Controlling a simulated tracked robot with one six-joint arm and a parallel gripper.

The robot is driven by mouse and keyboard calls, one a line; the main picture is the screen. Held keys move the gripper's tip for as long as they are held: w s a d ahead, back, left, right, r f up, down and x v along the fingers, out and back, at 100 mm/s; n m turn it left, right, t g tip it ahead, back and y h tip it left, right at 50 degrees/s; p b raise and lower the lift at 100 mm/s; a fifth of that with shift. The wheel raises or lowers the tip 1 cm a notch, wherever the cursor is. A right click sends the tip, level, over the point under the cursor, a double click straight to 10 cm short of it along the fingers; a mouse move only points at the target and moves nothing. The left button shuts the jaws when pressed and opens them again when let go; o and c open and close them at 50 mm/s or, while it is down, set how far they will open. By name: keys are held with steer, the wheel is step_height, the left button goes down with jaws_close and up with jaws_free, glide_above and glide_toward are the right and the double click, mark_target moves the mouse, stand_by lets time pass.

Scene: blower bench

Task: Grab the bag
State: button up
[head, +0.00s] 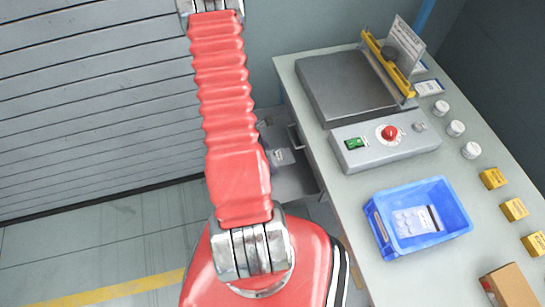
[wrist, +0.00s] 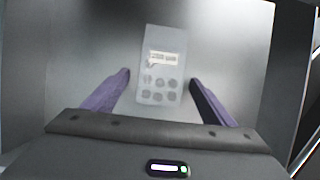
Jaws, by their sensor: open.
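In the wrist view a pale, clear bag (wrist: 159,66) with a whitish label and several round discs lies flat on a grey floor between raised walls. My gripper (wrist: 160,78) is open, with one purple finger on each side of the bag's lower part; neither visibly touches it. How far the fingers are above the floor I cannot tell. In the head view a pale item (head: 283,157) lies in an open grey drawer (head: 296,183) under the bench, partly hidden by my arm. Another bag with discs (head: 413,221) lies in a blue bin. My gripper is hidden there.
The bench (head: 350,187) carries the blue bin (head: 452,205), a grey control box (head: 375,148) with a red knob, a dark plate device (head: 345,85), white jars (head: 456,128), yellow blocks (head: 514,209) and a cardboard box (head: 512,287). Floor left of the bench is clear.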

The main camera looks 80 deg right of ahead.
steer(key=shift+c, duration=0.4)
steer(key=c, duration=1.1)
steer(key=shift+r, duration=0.1)
steer(key=shift+w+a+r, duration=0.1)
steer(key=shift+w+r, duration=0.1)
steer(key=shift+r, duration=0.15)
step_height(320, 180, up, 11)
steer(key=w+a, duration=0.5)
steer(key=w, duration=0.3)
steer(key=w+a, duration=0.5)
steer(key=w, duration=0.3)
steer(key=shift+w+f, duration=0.2)
steer(key=shift+w, duration=0.2)
